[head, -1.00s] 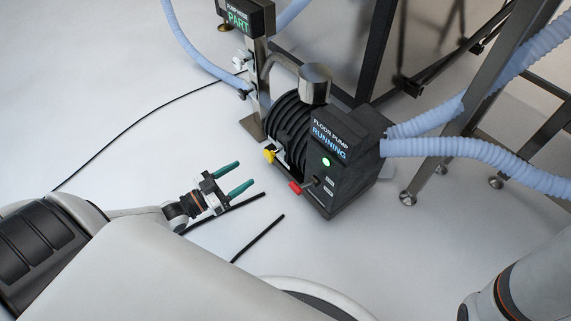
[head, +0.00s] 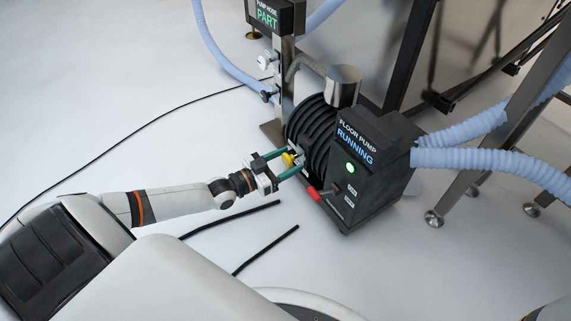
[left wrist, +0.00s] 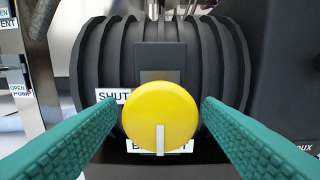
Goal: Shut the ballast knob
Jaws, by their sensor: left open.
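The ballast knob (left wrist: 160,115) is a round yellow knob on the front of the black ribbed pump body. In the left wrist view its white pointer mark points straight down, and a "SHUT" label (left wrist: 113,95) sits at its upper left. A second label below it is mostly covered by the knob. My left gripper (head: 287,164) is open, with its teal fingers on either side of the knob; gaps show between fingers and knob in the left wrist view. The knob also shows in the head view (head: 289,159). My right gripper is not in view.
The floor pump box (head: 357,165) shows "RUNNING" and a lit green light, with a red-handled lever (head: 314,193) just right of my left gripper. Blue hoses (head: 480,160) run off to the right. Black strips (head: 265,249) lie on the open floor in front.

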